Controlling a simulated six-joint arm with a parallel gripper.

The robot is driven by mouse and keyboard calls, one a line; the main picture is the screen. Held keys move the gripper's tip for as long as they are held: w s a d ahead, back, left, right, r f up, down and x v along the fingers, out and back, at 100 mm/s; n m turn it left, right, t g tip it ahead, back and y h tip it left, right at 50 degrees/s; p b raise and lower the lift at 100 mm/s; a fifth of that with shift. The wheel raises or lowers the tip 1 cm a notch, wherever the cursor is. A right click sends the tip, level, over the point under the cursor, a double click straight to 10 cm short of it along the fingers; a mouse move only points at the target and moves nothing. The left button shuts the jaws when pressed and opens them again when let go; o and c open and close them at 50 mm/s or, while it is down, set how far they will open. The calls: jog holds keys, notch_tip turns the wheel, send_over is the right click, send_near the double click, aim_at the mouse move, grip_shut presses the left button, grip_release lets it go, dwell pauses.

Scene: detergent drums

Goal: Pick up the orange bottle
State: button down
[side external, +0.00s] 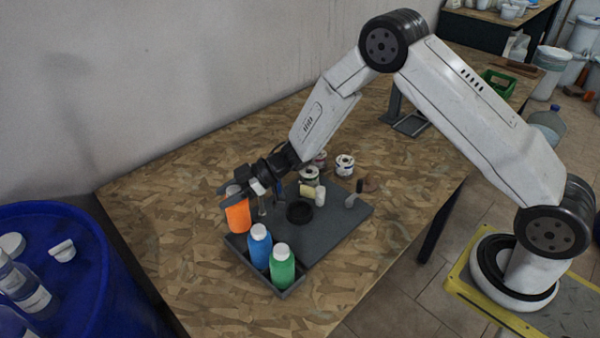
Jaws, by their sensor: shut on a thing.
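The orange bottle (238,216) is at the left end of the dark grey tray, beside the blue bottle. My gripper (232,198) reaches in from the upper right and is shut on the orange bottle near its top. The fingers partly cover the bottle's pale cap. The bottle looks roughly upright. I cannot tell whether its base touches the tray.
A blue bottle (259,247) and a green bottle (281,267) stand in the tray (322,238). A black round dish (299,212), small tins (345,165) and a white-headed tool (353,199) lie nearby. A blue drum (75,255) stands left of the wooden table (180,240).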

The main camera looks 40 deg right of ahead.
jog(key=shift+r, duration=1.5)
